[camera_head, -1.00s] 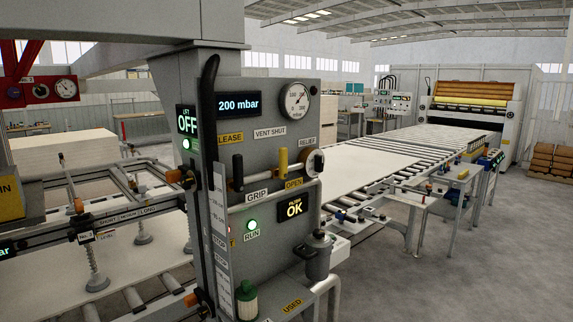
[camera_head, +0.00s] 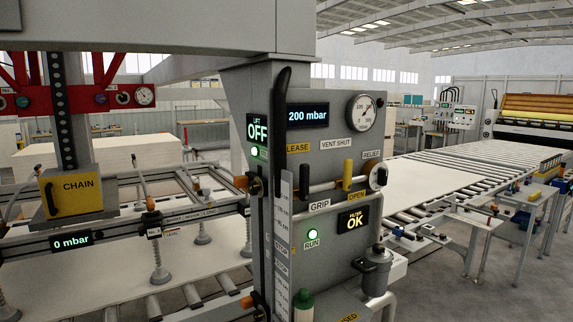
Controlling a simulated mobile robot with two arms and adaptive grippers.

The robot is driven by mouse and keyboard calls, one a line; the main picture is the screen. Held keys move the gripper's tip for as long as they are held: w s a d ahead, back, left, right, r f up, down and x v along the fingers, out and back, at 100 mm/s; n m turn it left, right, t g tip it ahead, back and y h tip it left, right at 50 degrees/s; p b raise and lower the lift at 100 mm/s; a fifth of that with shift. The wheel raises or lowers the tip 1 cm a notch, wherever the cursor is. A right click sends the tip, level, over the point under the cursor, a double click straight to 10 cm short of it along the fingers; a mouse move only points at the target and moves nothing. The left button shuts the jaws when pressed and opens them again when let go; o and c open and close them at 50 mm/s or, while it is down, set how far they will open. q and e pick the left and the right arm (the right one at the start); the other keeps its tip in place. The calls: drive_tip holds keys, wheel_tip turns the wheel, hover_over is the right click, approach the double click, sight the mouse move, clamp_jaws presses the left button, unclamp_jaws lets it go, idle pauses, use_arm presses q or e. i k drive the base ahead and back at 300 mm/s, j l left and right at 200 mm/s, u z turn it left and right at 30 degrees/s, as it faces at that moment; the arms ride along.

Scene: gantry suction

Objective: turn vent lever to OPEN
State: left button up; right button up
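The grey control panel (camera_head: 335,230) stands near the middle of the view. The vent lever (camera_head: 348,172) has a yellow upright handle and sits between the VENT SHUT label (camera_head: 336,145) above and the yellow OPEN label (camera_head: 357,196) below. Its handle points up, towards VENT SHUT. A similar lever with a black handle (camera_head: 304,170) stands to its left, between the partly hidden RELEASE label and the GRIP label (camera_head: 319,205). The display (camera_head: 307,115) reads 200 mbar. Neither of my grippers is in view.
A long black curved handle (camera_head: 282,110) rises along the panel's left edge. A round relief fitting (camera_head: 378,177) sits right of the vent lever. A filter canister (camera_head: 374,270) juts out below. The suction frame (camera_head: 125,232) with cups is at left, a roller conveyor (camera_head: 440,165) at right.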

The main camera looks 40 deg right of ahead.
sight(349, 162)
drive_tip(key=l+u, duration=0.4)
drive_tip(key=l, duration=0.2)
drive_tip(key=l+u, duration=0.45)
drive_tip(key=l, duration=0.15)
drive_tip(key=k+l+u, duration=0.2)
drive_tip(key=l+u, duration=0.2)
drive_tip(key=l, duration=0.15)
